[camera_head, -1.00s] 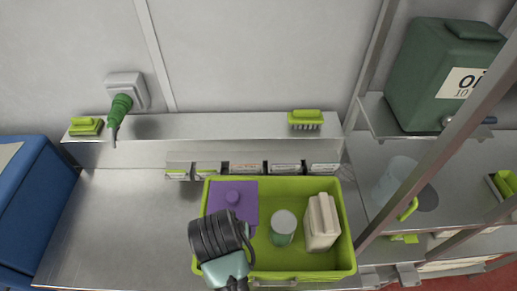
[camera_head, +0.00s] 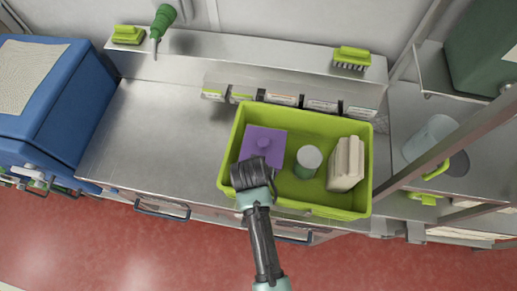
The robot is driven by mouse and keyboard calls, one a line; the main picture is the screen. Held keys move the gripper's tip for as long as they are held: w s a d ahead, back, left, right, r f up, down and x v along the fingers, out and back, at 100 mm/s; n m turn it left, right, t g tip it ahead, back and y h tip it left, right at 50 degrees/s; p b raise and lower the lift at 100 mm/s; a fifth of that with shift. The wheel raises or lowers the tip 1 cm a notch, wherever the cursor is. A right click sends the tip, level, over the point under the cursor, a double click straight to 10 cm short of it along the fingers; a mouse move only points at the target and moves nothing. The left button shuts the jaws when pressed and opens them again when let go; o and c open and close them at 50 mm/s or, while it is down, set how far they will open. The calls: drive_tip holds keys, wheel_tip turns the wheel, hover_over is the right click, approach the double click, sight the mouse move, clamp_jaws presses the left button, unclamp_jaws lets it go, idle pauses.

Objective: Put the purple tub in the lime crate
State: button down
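The purple tub (camera_head: 264,141), square with a round knob on its lid, is inside the lime crate (camera_head: 355,206), in its left part. The crate stands on the steel counter. My gripper's wrist (camera_head: 253,172) is over the crate's front left, at the near side of the tub and covering part of it from view. The fingers are hidden beneath the wrist, so I cannot tell whether they touch the tub or are open or shut.
In the crate, right of the tub, are a green jar with a pale lid (camera_head: 307,161) and a cream container (camera_head: 346,163). A blue box (camera_head: 50,95) stands at the left. A metal post and a clear jug (camera_head: 428,139) are at the right. The counter left of the crate is bare.

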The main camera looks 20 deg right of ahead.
drive_tip(key=shift+w+f, duration=0.1)
drive_tip(key=shift+f, duration=0.05)
drive_tip(key=shift+f, duration=0.15)
unclamp_jaws()
